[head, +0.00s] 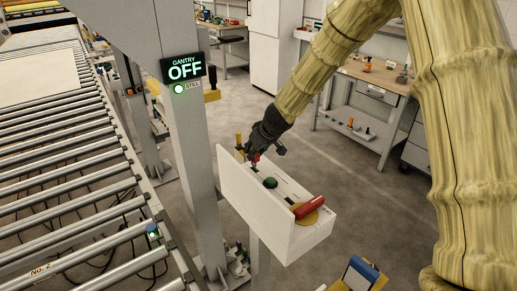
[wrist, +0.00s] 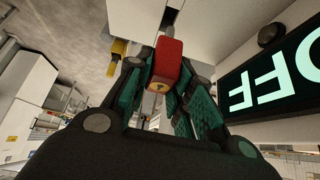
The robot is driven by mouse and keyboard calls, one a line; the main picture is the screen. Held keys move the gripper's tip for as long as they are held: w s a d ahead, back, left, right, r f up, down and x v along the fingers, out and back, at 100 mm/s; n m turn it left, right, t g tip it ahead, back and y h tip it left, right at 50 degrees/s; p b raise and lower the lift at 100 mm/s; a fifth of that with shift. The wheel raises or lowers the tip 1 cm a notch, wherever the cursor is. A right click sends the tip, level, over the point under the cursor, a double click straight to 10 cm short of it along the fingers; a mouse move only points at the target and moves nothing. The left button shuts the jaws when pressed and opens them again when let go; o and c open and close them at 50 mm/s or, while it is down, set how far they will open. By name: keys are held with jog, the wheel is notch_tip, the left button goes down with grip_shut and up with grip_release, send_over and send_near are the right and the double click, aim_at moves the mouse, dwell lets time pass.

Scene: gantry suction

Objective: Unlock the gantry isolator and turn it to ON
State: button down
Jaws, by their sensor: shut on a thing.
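The isolator box (head: 262,203) is a pale box on a post, with its fittings on the top face. A red rotary handle (head: 308,206) sits on a yellow disc (head: 322,218) at its near right end. A green round knob (head: 270,183) is in the middle. My gripper (head: 256,158) is at the box's far left end. In the wrist view it is shut on a red block (wrist: 168,62), which looks like a padlock body with a brassy, marked end face. A grey metal piece (wrist: 149,105) shows between the fingers. What the block is attached to is unclear.
A sign (head: 184,68) on the grey column reads GANTRY OFF and STILL, with a lit green lamp (head: 179,88). A yellow piece (head: 239,140) stands beside my gripper. A roller conveyor (head: 70,170) lies left. Workbenches and open floor are behind.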

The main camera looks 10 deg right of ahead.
jog(key=shift+w, duration=0.25)
jog(key=shift+a+r+p, duration=0.15)
jog(key=shift+a+p, duration=0.05)
jog(key=shift+p, duration=0.65)
jog(key=shift+d, duration=0.1)
jog(key=shift+s+f, duration=0.1)
jog(key=shift+f, duration=0.1)
jog(key=shift+w+a+f+b, duration=0.35)
jog(key=shift+a+f+b, duration=0.1)
jog(key=shift+a, duration=0.25)
jog(key=shift+w+f, duration=0.1)
jog(key=shift+f, duration=0.1)
jog(key=shift+d+r, duration=0.1)
jog(key=shift+r, duration=0.05)
